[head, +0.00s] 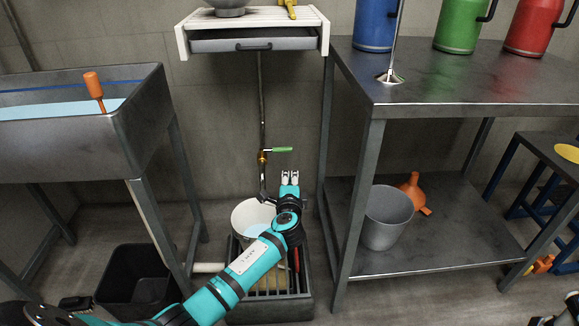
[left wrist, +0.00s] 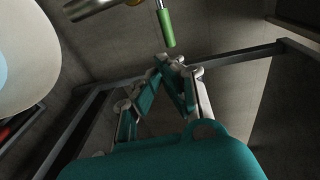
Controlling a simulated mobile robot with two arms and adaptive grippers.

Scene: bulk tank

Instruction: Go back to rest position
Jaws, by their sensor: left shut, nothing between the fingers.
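My left gripper (head: 289,178) is in the middle of the head view, at the end of my teal left arm. It is shut and empty, in front of the wall below the green-handled valve (head: 277,150). In the left wrist view my left gripper (left wrist: 172,62) has its fingertips together. The green valve handle (left wrist: 166,28) shows just beyond the tips, apart from them. A white bucket (head: 247,214) stands on the floor grate (head: 268,307), partly behind my left arm. It also shows at the left wrist view's left edge (left wrist: 28,50). At the head view's bottom right corner a small dark part shows; I cannot tell what it is.
A metal tank (head: 60,140) with bluish liquid stands left, a black bin (head: 135,285) below it. A steel table (head: 450,85) stands right, with blue (head: 375,22), green (head: 458,25) and red (head: 533,25) cans on top. A grey bucket (head: 387,218) and orange funnel (head: 411,190) are on its lower shelf.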

